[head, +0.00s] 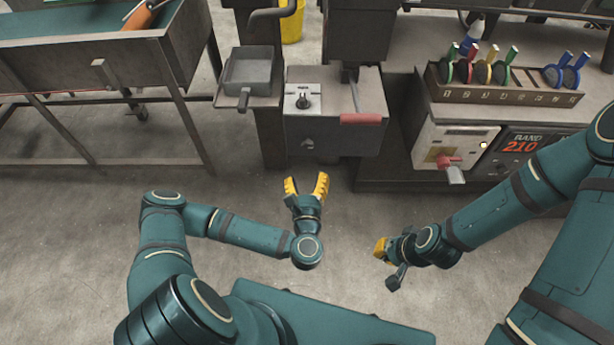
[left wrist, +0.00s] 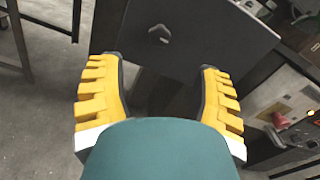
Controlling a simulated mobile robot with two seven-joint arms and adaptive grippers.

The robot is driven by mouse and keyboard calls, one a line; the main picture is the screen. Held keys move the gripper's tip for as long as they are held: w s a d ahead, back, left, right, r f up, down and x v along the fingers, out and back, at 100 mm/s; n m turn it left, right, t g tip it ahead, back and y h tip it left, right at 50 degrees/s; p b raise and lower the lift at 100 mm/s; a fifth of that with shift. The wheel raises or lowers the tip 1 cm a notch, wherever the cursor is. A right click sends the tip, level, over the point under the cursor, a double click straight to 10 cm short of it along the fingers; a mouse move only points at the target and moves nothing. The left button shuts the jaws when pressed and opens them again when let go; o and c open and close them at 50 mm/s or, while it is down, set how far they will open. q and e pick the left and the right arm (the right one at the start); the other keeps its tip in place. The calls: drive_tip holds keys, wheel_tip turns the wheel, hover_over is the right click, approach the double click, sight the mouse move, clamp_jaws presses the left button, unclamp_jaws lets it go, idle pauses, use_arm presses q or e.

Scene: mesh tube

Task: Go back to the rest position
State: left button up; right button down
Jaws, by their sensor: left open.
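My left gripper (head: 306,187) is in the middle of the head view, with its yellow fingers spread apart and nothing between them. It is over the floor in front of the grey machine (head: 337,133). In the left wrist view, both yellow fingers of my left gripper (left wrist: 160,85) stand wide apart, and the machine's front panel (left wrist: 200,30) shows beyond them. My right gripper (head: 382,250) is to the right and lower in the head view, pointing left, with yellow on its fingers. Its finger gap is hidden by the angle.
A workbench (head: 80,75) stands at the left. A small square pan (head: 248,72) sits beside the machine, which has a red handle (head: 361,119). A rack (head: 505,90) of coloured tools stands at the back right above a control box reading 210 (head: 522,146).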

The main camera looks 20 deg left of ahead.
use_arm(q)
drive_tip(key=shift+d, duration=0.1)
drive_tip(key=s+d+f+m+g+h, duration=0.2)
drive_tip(key=d+f+m+g+h, duration=0.25)
drive_tip(key=m, duration=0.85)
drive_tip(key=s+d+f+m+g+h, duration=0.25)
drive_tip(key=d+m+h, duration=0.45)
drive_tip(key=m, duration=0.5)
drive_tip(key=s+a+r+m+g+y, duration=0.1)
drive_tip(key=s+a+m+g, duration=0.6)
drive_tip(key=m, duration=0.8)
drive_tip(key=shift+a+r+m+g+y, duration=0.3)
drive_tip(key=shift+a+g+y, duration=0.25)
drive_tip(key=shift+g+y, duration=0.2)
drive_tip(key=shift+s, duration=0.1)
